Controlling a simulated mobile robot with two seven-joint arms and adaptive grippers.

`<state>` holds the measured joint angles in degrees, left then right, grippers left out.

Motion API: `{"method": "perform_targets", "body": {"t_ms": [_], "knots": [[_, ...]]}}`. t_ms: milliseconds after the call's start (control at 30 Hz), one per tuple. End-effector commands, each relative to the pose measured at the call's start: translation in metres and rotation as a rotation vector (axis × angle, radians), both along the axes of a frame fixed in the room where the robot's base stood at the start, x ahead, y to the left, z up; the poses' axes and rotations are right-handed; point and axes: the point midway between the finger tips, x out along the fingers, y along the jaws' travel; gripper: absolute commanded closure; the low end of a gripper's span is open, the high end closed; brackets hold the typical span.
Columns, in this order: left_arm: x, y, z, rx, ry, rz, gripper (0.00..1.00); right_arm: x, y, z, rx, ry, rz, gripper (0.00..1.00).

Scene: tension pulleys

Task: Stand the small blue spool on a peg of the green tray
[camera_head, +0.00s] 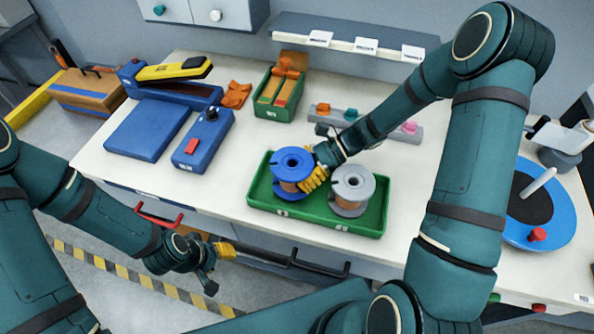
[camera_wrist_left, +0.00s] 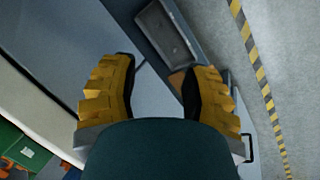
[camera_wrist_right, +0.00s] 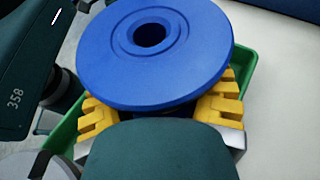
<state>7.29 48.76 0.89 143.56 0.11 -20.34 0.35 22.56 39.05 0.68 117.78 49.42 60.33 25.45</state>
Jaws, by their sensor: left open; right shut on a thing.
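The small blue spool (camera_head: 291,168) has blue flanges and a copper-coloured winding. It stands upright at the left end of the green tray (camera_head: 366,228). My right gripper (camera_head: 312,180) is shut on the blue spool from its right side. In the right wrist view the spool's blue top flange (camera_wrist_right: 160,70) with its centre hole lies between the yellow fingers (camera_wrist_right: 165,115). Whether a peg is inside the spool is hidden. A grey spool (camera_head: 352,188) stands at the tray's right end. My left gripper (camera_head: 222,262) is open and empty, in front of the table and below its top.
A blue box (camera_head: 203,138) with a red button and a blue flat-plate device (camera_head: 147,128) stand on the left. A green bin (camera_head: 277,95) and a grey rail with coloured knobs (camera_head: 370,122) stand behind the tray. A blue turntable (camera_head: 540,213) is at right.

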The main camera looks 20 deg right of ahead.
Motion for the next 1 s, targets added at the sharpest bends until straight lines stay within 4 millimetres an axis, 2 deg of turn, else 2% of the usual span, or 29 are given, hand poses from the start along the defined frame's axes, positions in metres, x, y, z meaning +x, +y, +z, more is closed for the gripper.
{"method": "perform_targets", "body": {"t_ms": [467, 500, 567, 867, 1000], "knots": [[0.0, 0.0, 0.003, 0.0, 0.0, 0.0, 0.53, 0.0, 0.001, 0.001, 0.002, -0.001, 0.0, 0.8], [0.0, 0.0, 0.003, 0.0, 0.0, 0.0, 0.53, 0.0, 0.001, 0.001, 0.002, -0.001, 0.0, 0.2], [0.0, 0.0, 0.003, 0.0, 0.0, 0.0, 0.53, 0.0, 0.001, 0.001, 0.002, -0.001, 0.0, 0.03], [0.0, 0.0, 0.003, 0.0, 0.0, 0.0, 0.53, -0.001, 0.0, 0.001, -0.001, 0.0, 0.0, 0.03], [0.0, 0.0, 0.003, 0.0, 0.0, 0.0, 0.53, 0.0, 0.0, 0.014, -0.001, -0.004, 0.001, 0.03]]}}
